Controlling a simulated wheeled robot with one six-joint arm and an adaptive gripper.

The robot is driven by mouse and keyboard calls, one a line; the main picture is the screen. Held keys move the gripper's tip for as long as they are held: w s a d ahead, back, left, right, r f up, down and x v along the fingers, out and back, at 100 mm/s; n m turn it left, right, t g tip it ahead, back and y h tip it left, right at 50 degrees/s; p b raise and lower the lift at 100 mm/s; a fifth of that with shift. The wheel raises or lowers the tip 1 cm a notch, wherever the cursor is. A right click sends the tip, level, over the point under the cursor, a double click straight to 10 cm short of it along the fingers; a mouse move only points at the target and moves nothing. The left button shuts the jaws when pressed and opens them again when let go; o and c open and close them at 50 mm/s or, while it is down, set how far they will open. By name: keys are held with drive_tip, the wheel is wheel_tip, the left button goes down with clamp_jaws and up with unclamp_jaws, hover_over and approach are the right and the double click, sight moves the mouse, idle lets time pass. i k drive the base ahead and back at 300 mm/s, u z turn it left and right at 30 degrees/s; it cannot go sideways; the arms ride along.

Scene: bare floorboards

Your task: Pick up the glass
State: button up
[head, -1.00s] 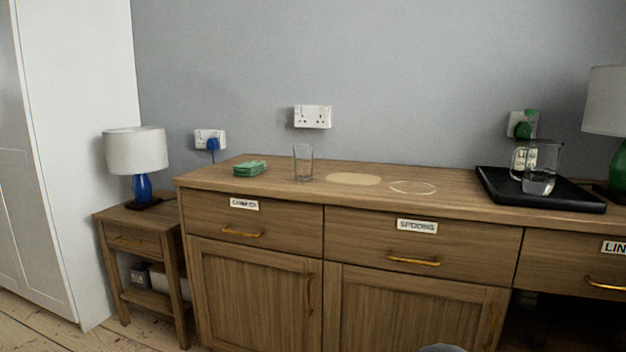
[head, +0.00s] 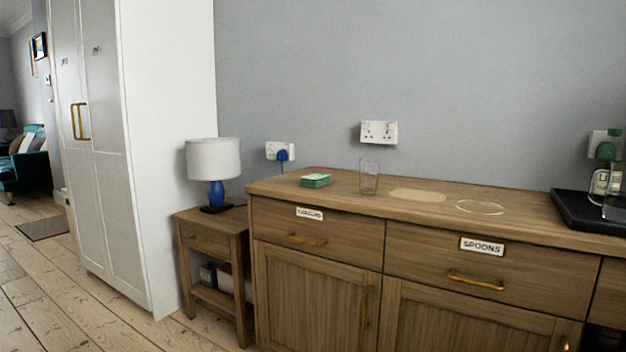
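A clear, empty-looking drinking glass (head: 369,177) stands upright on the wooden sideboard top (head: 340,185), near its left end. It is between a small green stack (head: 315,181) on its left and a pale flat round patch (head: 417,195) on its right. Another glass vessel (head: 613,208) shows partly at the right edge, on the black tray. My gripper is not in view.
A bedside table (head: 212,228) with a blue lamp (head: 215,170) stands left of the sideboard. A tall white wardrobe (head: 160,150) is further left. A black tray (head: 580,212) with a bottle (head: 599,183) is at the right. Floorboards (head: 60,300) at the left are clear.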

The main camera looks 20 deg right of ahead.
sight(369, 167)
drive_tip(key=u, duration=0.2)
drive_tip(key=i, duration=0.9)
drive_tip(key=z, duration=0.25)
